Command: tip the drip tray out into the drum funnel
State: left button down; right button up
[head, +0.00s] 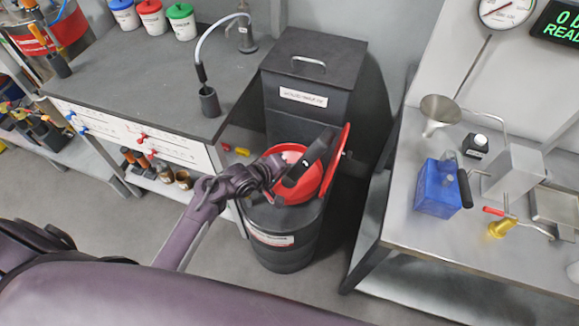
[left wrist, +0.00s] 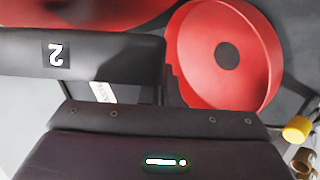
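The drum funnel is a red round bowl (head: 312,190) on top of a black drum (head: 285,250). In the left wrist view the funnel (left wrist: 257,65) shows a dark round drain in its middle. A black, narrow piece marked "2", which looks like the drip tray (left wrist: 110,62), is at my left gripper. In the head view the tray (head: 318,147) lies over the funnel, steeply tilted. My left gripper (head: 285,173) appears shut on it; the fingertips are mostly hidden. The tray's inside is not visible. My right gripper is not in view.
A red lid (head: 337,160) stands up at the funnel's right side. A dark bin (head: 315,75) stands behind the drum. A grey workbench (head: 150,70) is at the left. A steel table (head: 420,225) with a blue container (head: 437,190) is at the right.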

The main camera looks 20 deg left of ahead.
pick_arm(q)
jog(key=d+r+m+y+p, duration=0.1)
jog(key=r+p, duration=0.3)
jog(key=d+r+m+t+y+p, duration=0.1)
jog(key=r+y+p, duration=0.1)
jog(key=r+p, duration=0.3)
jog(key=s+d+r+m+y+p, duration=0.1)
jog(key=r+p, duration=0.4)
jog(key=shift+r, duration=0.2)
jog(key=shift+s+d+r+m+t+y, duration=0.15)
jog(key=shift+d+m+t+y, duration=0.15)
jog(key=shift+d+m+y, duration=0.15)
jog(key=s+d+r+m+t+y, duration=0.1)
jog(key=d+r+m+t+y, duration=0.1)
jog(key=d, duration=0.3)
jog(key=shift+s+d+r+m+y+b, duration=0.2)
jog(key=shift+r+m+y+b, duration=0.2)
jog(key=shift+y, duration=0.35)
